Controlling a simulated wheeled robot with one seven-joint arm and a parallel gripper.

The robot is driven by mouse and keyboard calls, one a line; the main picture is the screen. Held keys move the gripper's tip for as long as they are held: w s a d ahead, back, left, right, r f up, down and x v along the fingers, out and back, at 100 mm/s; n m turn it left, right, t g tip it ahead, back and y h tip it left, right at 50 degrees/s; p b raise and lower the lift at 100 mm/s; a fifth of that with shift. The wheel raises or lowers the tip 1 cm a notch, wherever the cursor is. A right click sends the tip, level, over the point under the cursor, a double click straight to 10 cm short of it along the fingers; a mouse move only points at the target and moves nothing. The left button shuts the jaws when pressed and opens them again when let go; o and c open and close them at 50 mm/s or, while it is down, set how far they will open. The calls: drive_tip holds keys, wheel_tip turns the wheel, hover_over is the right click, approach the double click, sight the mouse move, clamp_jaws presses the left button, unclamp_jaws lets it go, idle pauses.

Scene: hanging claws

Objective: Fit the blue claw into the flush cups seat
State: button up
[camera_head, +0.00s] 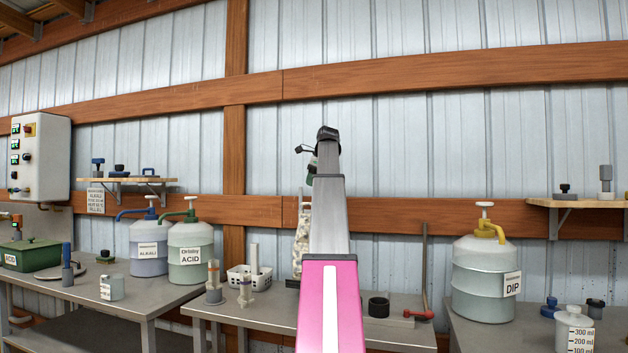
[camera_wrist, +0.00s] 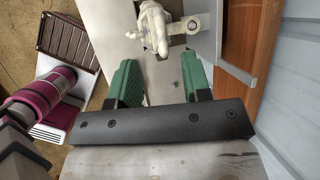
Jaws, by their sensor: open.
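My gripper (camera_wrist: 160,68) is open and empty in the wrist view, its two green fingers apart above a pale grey surface. In the head view it is mostly hidden behind my raised arm, with only a little green showing. I cannot make out for certain which thing is the blue claw. None is near my fingers. I cannot pick out the flush cups seat.
A whitish glove-like thing (camera_wrist: 154,27) lies beyond my fingertips in the wrist view. Jugs marked alkali (camera_head: 148,250), acid (camera_head: 191,256) and dip (camera_head: 484,280) stand on the benches.

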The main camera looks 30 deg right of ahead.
drive_tip(key=x, duration=1)
drive_tip(key=shift+a, duration=0.1)
clamp_jaws()
drive_tip(key=c, duration=0.5)
unclamp_jaws()
drive_tip(key=shift+c, duration=0.2)
clamp_jaws()
drive_tip(key=shift+r, duration=0.65)
